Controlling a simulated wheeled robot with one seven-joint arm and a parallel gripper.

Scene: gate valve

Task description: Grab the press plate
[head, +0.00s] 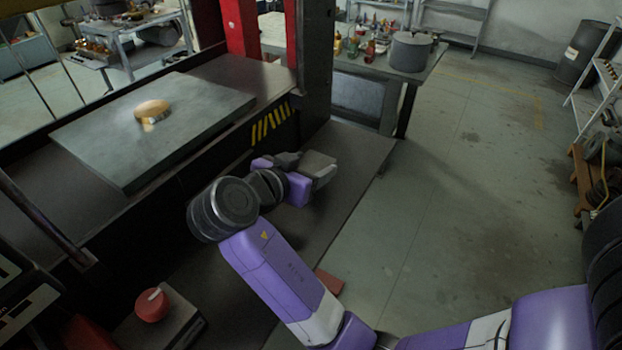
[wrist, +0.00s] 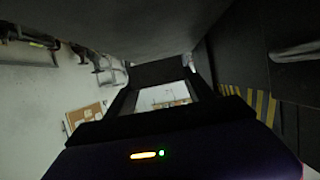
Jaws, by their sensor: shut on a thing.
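My gripper (head: 311,177) is low in front of the press, beside its yellow-and-black striped front. A grey, flat-topped block (head: 319,162) shows at its end; I take this to be the press plate. In the wrist view the two dark fingers of my gripper (wrist: 166,82) run inward to a dark block (wrist: 160,71) between their tips, and they are shut on it. Finger contact is hidden in the head view. A wide grey slab (head: 95,140) lies on the press bed with a round brass-coloured piece (head: 152,108) on it, apart from my gripper.
The press has a red upright (head: 240,28) and a dark post. Striped marking (head: 270,122) is on its front. A red knob (head: 151,304) sits at lower left. A bench with a grey pot (head: 410,51) stands behind.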

